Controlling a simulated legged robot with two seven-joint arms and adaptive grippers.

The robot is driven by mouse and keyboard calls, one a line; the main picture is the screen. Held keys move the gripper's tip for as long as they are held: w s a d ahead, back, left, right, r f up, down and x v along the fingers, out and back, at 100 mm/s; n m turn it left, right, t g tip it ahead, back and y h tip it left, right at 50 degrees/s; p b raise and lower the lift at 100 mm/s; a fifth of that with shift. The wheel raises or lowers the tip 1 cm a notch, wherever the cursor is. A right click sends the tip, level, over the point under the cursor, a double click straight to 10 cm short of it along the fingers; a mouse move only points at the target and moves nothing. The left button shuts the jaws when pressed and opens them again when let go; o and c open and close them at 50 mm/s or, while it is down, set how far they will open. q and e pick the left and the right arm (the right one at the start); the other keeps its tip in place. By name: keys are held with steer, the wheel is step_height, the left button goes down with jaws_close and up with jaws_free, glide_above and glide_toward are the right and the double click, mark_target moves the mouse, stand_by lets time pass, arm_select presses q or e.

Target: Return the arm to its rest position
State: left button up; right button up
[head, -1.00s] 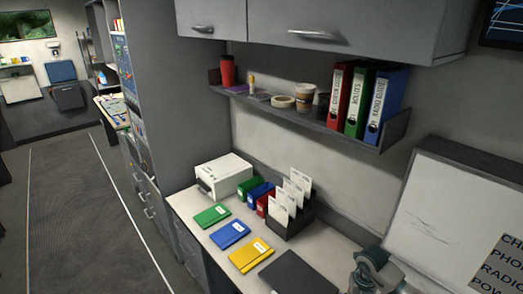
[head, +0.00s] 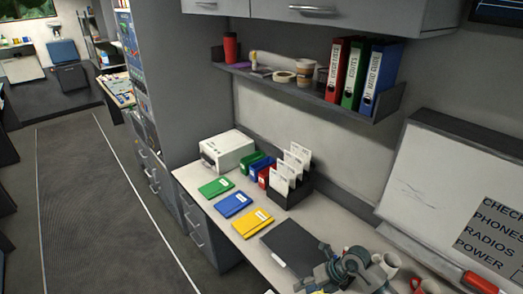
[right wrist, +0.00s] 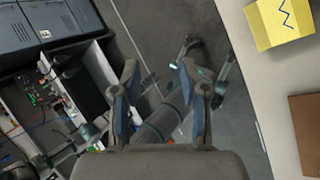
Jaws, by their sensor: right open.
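My right gripper (head: 322,277) is at the bottom of the head view, low over the front of the white counter (head: 262,232), to the right of the dark flat folder (head: 291,249). In the right wrist view the two blue-grey fingers of the right gripper (right wrist: 161,88) are spread apart with nothing between them. Beyond them lie grey floor and some grey jointed parts that seem to be my own body. My left gripper cannot be made out in either view.
Green, blue and yellow folders, a white printer (head: 228,152) and a black file holder (head: 287,190) stand on the counter. A shelf (head: 300,98) with binders hangs above. A whiteboard (head: 450,195) leans at right. The aisle floor (head: 105,215) at left is clear.

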steer(key=s+a+r+y, duration=0.35)
steer(key=a+y, duration=0.25)
steer(key=a, duration=0.3)
step_height(320, 180, up, 12)
steer(key=w+m+t+y, duration=0.2)
steer(key=m+t+y, duration=0.3)
steer(key=m+t, duration=0.55)
steer(key=d+f+m+t+h, duration=0.5)
steer(key=d+f+m+h, duration=0.9)
steer(key=m+h, duration=0.65)
steer(key=s+d+f+m+g+y, duration=0.1)
steer(key=s+f+m+g, duration=0.1)
steer(key=s+f+g, duration=0.75)
steer(key=s+d+f+m+g+y, duration=0.1)
steer(key=s+f+m+g+y, duration=0.15)
steer(key=s+f, duration=0.75)
steer(key=s+f+g+h, duration=0.1)
steer(key=s+f, duration=0.3)
steer(key=f, duration=0.8)
steer(key=s+f+g, duration=0.1)
steer(key=s+f, duration=0.3)
steer(key=f, duration=0.9)
steer(key=s+d+f+g, duration=0.1)
steer(key=s+d+f, duration=0.2)
steer(key=s+f, duration=1)
steer(key=s, duration=0.3)
steer(key=shift+f, duration=0.35)
